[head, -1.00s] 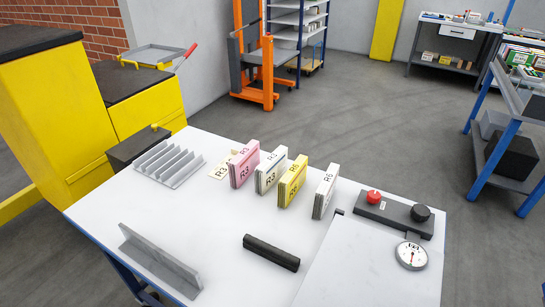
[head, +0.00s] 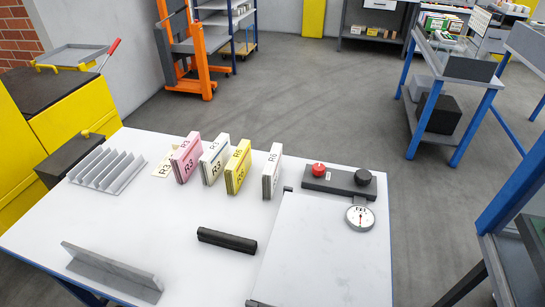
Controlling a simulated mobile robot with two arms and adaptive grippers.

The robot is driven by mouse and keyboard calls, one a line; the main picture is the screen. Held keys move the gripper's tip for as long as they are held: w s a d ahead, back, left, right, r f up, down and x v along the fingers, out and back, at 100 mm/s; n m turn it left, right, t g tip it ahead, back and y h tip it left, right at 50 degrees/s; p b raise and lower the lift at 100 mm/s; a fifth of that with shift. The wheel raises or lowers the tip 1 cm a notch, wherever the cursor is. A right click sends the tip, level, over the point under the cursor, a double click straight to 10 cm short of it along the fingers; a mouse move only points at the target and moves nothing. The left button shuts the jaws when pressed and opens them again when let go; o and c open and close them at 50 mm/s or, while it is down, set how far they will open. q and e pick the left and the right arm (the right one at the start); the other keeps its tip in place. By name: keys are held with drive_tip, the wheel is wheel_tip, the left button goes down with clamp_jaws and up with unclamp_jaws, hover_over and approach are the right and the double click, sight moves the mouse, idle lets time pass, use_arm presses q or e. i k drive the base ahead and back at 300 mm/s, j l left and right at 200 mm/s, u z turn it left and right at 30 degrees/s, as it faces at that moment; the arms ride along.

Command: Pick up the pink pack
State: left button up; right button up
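The pink pack (head: 186,158) stands upright on the white table (head: 195,285), marked R3. It is at the left end of a row of packs. A pale tag (head: 163,166) marked R3 lies beside its left side. A whitish-green pack (head: 214,159) marked R3 stands close to its right, then a yellow pack (head: 238,167) marked R6 and a white pack (head: 272,171) marked R6. Neither of my grippers shows in the head view.
A grey ribbed rack (head: 108,171) lies left of the packs. A black bar (head: 227,240) and a grey angled bracket (head: 112,269) lie nearer the front. A control box with red and black knobs (head: 338,182) and a dial gauge (head: 359,217) are at right. Blue-legged shelving (head: 487,222) stands at the right edge.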

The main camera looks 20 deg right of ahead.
sight(183, 162)
drive_tip(key=j+z, duration=0.35)
drive_tip(key=j, duration=0.15)
drive_tip(key=j+z, duration=0.4)
drive_tip(key=k+j+z, duration=0.2)
drive_tip(key=j+z, duration=0.15)
drive_tip(key=j, duration=0.15)
drive_tip(key=k+j+z, duration=0.15)
drive_tip(key=j+z, duration=0.25)
